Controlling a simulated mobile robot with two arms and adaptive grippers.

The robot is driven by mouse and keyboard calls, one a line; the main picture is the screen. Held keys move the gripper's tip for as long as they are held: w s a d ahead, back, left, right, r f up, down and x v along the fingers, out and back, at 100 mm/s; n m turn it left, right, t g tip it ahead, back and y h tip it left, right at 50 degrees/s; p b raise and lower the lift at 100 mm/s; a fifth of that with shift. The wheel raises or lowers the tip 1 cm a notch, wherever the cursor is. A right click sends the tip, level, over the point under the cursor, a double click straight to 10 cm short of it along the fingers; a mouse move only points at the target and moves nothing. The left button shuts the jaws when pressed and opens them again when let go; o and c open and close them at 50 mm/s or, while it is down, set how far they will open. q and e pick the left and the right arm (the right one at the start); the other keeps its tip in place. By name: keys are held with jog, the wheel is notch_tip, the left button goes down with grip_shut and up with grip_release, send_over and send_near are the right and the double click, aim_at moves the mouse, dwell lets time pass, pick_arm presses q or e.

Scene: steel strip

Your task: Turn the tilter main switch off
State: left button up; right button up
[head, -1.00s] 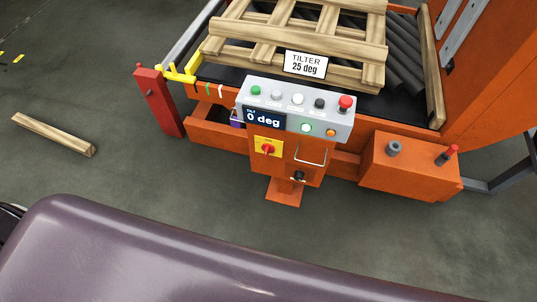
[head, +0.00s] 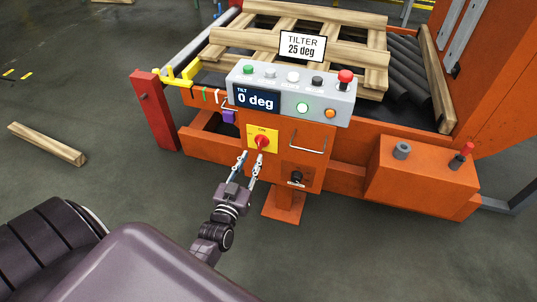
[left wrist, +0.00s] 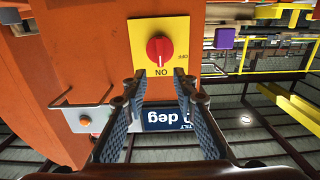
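The main switch is a red rotary knob (head: 262,142) on a yellow plate (head: 254,132) on the orange control post. It also shows in the left wrist view as a red knob (left wrist: 160,50), where the picture is upside down. Its pale mark points to the ON label, and OFF is at the plate's side. My left gripper (head: 251,157) is open and empty. Its fingertips are just below the knob and slightly left in the head view. In the left wrist view the spread fingers (left wrist: 158,86) point toward the knob, apparently apart from it. My right gripper is not in view.
Above the switch is a grey console (head: 290,92) with several buttons and a display reading 0 deg. A wire handle (head: 308,139) and black selector (head: 296,178) are to the right. A purple padlock (head: 228,117) hangs left. A wooden beam (head: 47,144) lies on the floor.

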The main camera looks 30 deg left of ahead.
aim_at(259, 143)
pick_arm(q)
jog(key=b+x, duration=0.1)
jog(key=x, duration=0.6)
jog(key=shift+w+a, duration=0.1)
jog(key=shift+w, duration=0.25)
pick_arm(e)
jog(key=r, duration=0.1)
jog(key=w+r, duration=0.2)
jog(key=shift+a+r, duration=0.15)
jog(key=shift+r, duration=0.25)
pick_arm(q)
jog(key=shift+c, duration=0.2)
grip_shut()
